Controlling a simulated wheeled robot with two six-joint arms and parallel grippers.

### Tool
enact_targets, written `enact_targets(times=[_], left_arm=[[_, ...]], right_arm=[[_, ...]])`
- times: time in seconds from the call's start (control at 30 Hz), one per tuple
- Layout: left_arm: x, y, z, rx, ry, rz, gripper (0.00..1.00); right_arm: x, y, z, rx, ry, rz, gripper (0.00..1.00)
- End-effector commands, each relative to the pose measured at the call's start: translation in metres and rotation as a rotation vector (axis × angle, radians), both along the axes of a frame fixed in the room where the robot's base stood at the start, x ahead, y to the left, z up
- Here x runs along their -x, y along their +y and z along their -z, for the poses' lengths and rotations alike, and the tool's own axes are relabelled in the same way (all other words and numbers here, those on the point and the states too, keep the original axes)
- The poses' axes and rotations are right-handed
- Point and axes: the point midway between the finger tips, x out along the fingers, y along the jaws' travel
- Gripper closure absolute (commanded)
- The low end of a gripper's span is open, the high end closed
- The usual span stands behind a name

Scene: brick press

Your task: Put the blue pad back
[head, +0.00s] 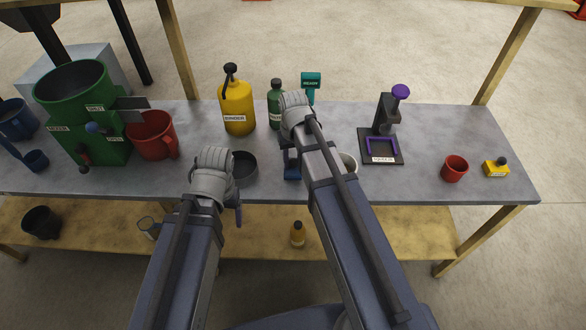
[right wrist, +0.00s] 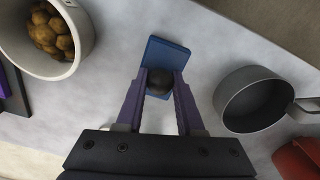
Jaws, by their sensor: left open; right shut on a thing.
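The blue pad (right wrist: 167,52) is a flat blue plate with a dark round knob (right wrist: 160,80). In the right wrist view my right gripper (right wrist: 158,88) is shut on the knob, with the plate between and beyond the fingertips. In the head view the pad (head: 292,172) shows beside my right forearm, partly hidden by it. I cannot tell whether the pad touches the table. My left gripper (head: 237,206) is open and empty near the table's front edge, just in front of the grey pan; one finger shows clearly.
A grey pan (head: 244,168) and a white cup (head: 349,163) of brown lumps (right wrist: 50,36) flank the pad. Yellow (head: 238,108) and green bottles (head: 275,105) stand behind.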

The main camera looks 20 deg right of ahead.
Motion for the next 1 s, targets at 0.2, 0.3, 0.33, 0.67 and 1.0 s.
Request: enact_targets(times=[0.2, 0.3, 0.33, 0.67, 1.0], left_arm=[[0.0, 0.0, 0.023, 0.0, 0.0, 0.0, 0.2], [0.0, 0.0, 0.021, 0.0, 0.0, 0.0, 0.2], [0.0, 0.0, 0.021, 0.0, 0.0, 0.0, 0.2], [0.0, 0.0, 0.024, 0.0, 0.0, 0.0, 0.2], [0.0, 0.0, 0.024, 0.0, 0.0, 0.0, 0.2]], right_arm=[[0.0, 0.0, 0.023, 0.0, 0.0, 0.0, 1.0], [0.0, 0.0, 0.021, 0.0, 0.0, 0.0, 1.0], [0.0, 0.0, 0.021, 0.0, 0.0, 0.0, 1.0], [0.0, 0.0, 0.024, 0.0, 0.0, 0.0, 0.53], [0.0, 0.0, 0.024, 0.0, 0.0, 0.0, 0.33]])
